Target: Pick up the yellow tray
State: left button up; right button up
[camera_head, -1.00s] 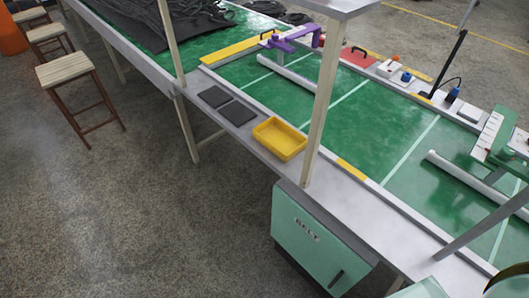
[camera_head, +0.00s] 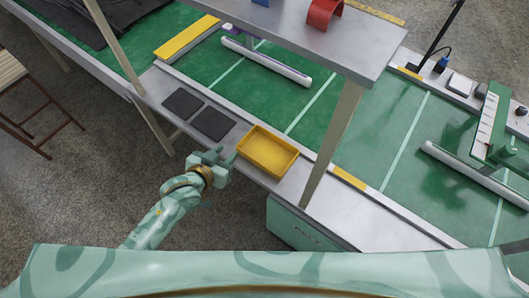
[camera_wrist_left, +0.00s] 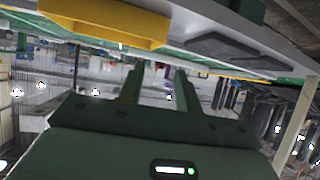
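The yellow tray (camera_head: 268,152) is a shallow rectangular box on the grey ledge along the green table, and it looks empty. My left gripper (camera_head: 222,158) is just to the left of the tray, near the ledge's front edge. In the left wrist view the tray (camera_wrist_left: 105,22) shows at the upper left, beyond the fingers. The two fingers of the left gripper (camera_wrist_left: 157,85) are apart with nothing between them. Whether a finger touches the tray cannot be told. My right gripper is not in view.
Two dark flat pads (camera_head: 198,115) lie on the ledge left of the tray. A slanted post (camera_head: 335,145) stands right of the tray and carries a grey shelf (camera_head: 300,35) above the table. A stool (camera_head: 12,75) stands at the far left.

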aim_at(242, 140)
pick_arm(q)
jog(key=b+x, duration=0.1)
jog(key=x, duration=0.3)
jog(key=shift+w+f, duration=0.2)
jog(key=shift+w+d+f, duration=0.1)
jog(key=shift+w+d, duration=0.05)
jog(key=shift+w, duration=0.05)
jog(key=b+x, duration=0.2)
jog(key=x, duration=0.2)
jog(key=shift+w+d+f+b, duration=0.15)
jog(key=shift+d+f+b, duration=0.1)
jog(key=shift+f+b, duration=0.1)
jog(key=shift+w, duration=0.15)
jog(key=shift+r, duration=0.15)
grip_shut()
